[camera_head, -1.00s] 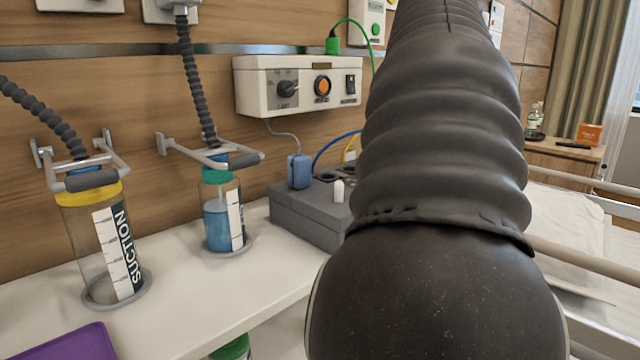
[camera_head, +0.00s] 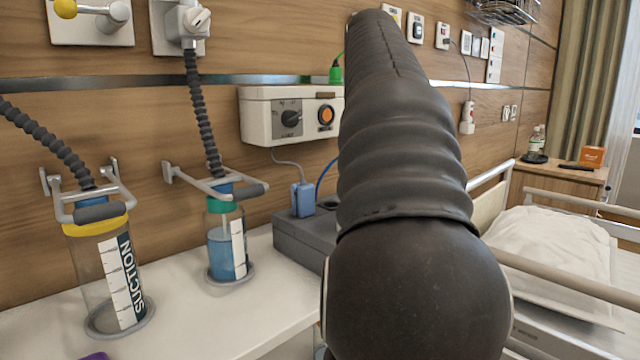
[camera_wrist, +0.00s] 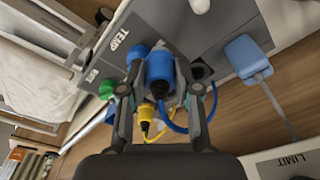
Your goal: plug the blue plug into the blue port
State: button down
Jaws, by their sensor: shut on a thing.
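The blue plug (camera_wrist: 160,68) with its blue cable is between the fingers of my gripper (camera_wrist: 164,76) in the wrist view, and the gripper is shut on it. The plug is over the grey box's labelled panel (camera_wrist: 210,35). A second rounded blue part (camera_wrist: 137,53) shows just left of the plug, partly hidden by it; I cannot tell whether it is the blue port. I cannot see whether the plug touches the panel. In the head view my arm hides the gripper and plug; part of the grey box (camera_head: 300,243) and the blue cable (camera_head: 322,178) show.
A yellow plug (camera_wrist: 147,113) and a green plug (camera_wrist: 106,90) are close to my fingers. A boxy blue adapter (camera_head: 302,199) with a grey cord stands on the grey box. Suction jars (camera_head: 108,285) stand on the white counter (camera_head: 185,325); a bed (camera_head: 560,245) is at right.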

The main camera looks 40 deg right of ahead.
jog(key=w, duration=0.6)
jog(key=shift+w+a+p, duration=0.25)
jog(key=shift+p, duration=0.15)
jog(key=shift+w+a+f, duration=0.1)
jog(key=shift+w+f, duration=0.4)
jog(key=shift+w, duration=0.25)
jog(key=shift+f, duration=1.1)
jog(key=c, duration=0.8)
grip_release()
jog(key=shift+f, duration=0.2)
notch_tip(320, 180, up, 8)
jog(key=shift+s+d+f, duration=0.2)
jog(key=shift+s+d, duration=0.1)
jog(key=shift+s, duration=0.05)
jog(key=shift+s, duration=0.1)
